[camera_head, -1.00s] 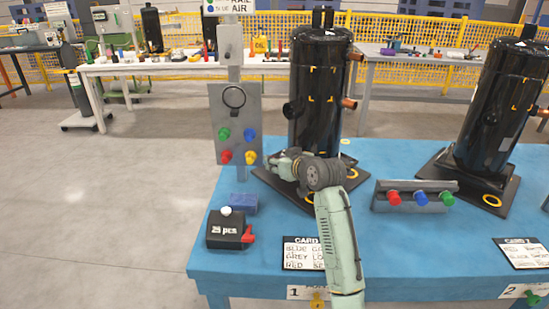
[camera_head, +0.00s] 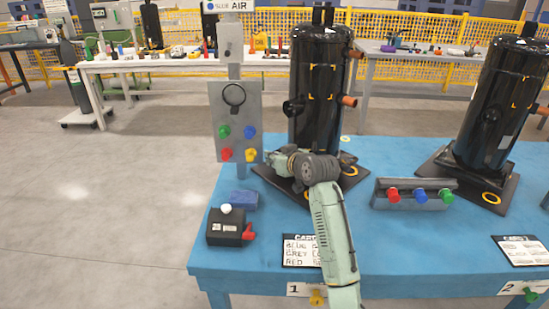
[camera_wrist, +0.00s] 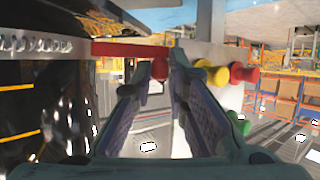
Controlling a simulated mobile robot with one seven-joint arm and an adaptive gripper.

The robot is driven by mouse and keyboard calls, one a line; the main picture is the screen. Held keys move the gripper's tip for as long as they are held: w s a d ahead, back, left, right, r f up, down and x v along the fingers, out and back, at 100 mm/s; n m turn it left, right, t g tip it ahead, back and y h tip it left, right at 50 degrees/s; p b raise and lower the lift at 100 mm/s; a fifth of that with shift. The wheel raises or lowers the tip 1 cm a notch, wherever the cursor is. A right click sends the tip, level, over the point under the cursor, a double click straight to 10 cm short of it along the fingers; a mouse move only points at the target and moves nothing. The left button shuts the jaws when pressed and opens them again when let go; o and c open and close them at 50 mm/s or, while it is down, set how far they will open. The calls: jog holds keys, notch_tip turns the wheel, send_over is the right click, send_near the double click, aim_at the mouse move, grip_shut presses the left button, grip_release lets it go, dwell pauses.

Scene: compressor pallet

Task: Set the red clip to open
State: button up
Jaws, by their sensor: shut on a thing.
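My gripper (camera_head: 272,158) reaches left beside the lower right edge of the grey upright panel (camera_head: 213,143). In the wrist view its two fingers (camera_wrist: 160,66) stand either side of a small red piece (camera_wrist: 160,70), at the end of a red bar (camera_wrist: 118,48). They are shut on this piece. I cannot tell whether it is the red clip or how it is set. The panel carries a red knob (camera_head: 227,154) and a yellow knob (camera_head: 250,155), with green (camera_head: 224,132) and blue (camera_head: 249,132) ones above. Red (camera_wrist: 243,73) and yellow (camera_wrist: 217,75) knobs show right of the fingers.
A black compressor (camera_head: 318,95) stands close behind my gripper. A grey rack (camera_head: 380,203) with red, blue and green knobs sits to the right. A black box (camera_head: 222,240) with a red lever and a blue block (camera_head: 244,200) lie on the blue table (camera_head: 240,262) at front left.

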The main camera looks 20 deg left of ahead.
grip_shut()
jog(key=shift+s+d+n+g+y+b, duration=0.25)
jog(key=shift+d+n+g+y+b, duration=0.3)
jog(key=shift+n+g, duration=0.8)
jog(key=shift+s+d+n+g+y+b, duration=0.25)
jog(key=shift+d+n+g+y+b, duration=0.35)
jog(key=shift+n+g, duration=0.7)
jog(key=shift+s+d+n+g+y+b, duration=0.35)
jog(key=shift+n+g+y, duration=0.3)
jog(key=shift+n+g, duration=0.65)
jog(key=shift+w, duration=0.1)
jog(key=o, duration=0.8)
grip_release()
jog(key=v, duration=1.2)
jog(key=shift+w+r, duration=0.1)
